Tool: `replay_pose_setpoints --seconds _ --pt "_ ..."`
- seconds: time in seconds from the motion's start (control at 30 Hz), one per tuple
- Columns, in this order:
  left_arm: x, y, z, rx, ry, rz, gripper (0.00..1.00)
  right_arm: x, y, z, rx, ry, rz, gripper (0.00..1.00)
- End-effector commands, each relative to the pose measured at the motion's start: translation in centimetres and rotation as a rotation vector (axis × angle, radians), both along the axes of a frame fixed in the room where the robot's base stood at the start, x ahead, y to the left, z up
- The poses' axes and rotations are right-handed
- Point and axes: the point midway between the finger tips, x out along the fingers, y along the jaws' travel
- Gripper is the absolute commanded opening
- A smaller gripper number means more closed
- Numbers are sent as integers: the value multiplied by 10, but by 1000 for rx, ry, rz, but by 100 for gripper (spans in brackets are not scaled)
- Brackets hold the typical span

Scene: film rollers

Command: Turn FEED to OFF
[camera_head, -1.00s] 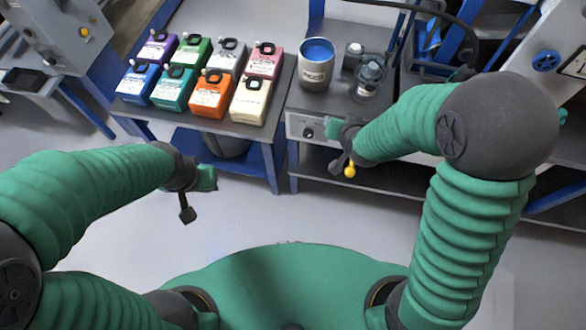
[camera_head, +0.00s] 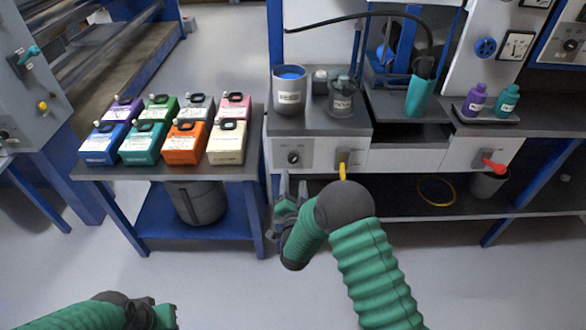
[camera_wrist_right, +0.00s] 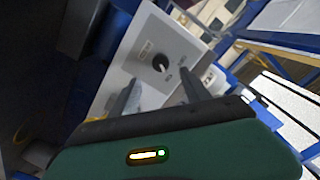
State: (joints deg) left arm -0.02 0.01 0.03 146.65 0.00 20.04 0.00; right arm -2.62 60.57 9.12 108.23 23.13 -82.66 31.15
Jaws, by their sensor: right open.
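A black rotary knob (camera_head: 293,157) sits on a pale panel on the bench front, below a grey-white pot. It also shows in the wrist view (camera_wrist_right: 160,63), with small labels around it too blurred to read. I cannot tell its setting or confirm that it is FEED. My right gripper (camera_head: 293,190) is just below and in front of the knob, apart from it. In the wrist view its two fingers (camera_wrist_right: 157,98) are spread and empty, pointing toward the panel.
The pot with blue contents (camera_head: 289,90) and glass jars (camera_head: 341,95) stand above. Several coloured boxes (camera_head: 186,142) stand on the left table. Open floor lies in front.

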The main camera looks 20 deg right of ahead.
Motion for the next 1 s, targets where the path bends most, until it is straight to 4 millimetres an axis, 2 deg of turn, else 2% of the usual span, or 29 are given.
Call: replay_pose_setpoints --seconds 0.1,0.3,0.47,0.7,1.0 --pt "0 0 -9 0 1 1 0 30 -10 -3 -1 -3 -3 55" --pt "0 0 -17 0 1 1 0 69 -21 -3 -1 0 -1 55" --pt "0 0 -19 0 1 1 0 81 -24 -1 -1 2 0 55" --pt "0 0 -18 0 0 1 0 82 -24 0 -1 2 0 55" --pt "0 0 -18 0 0 1 0 82 -24 0 -1 2 0 16"
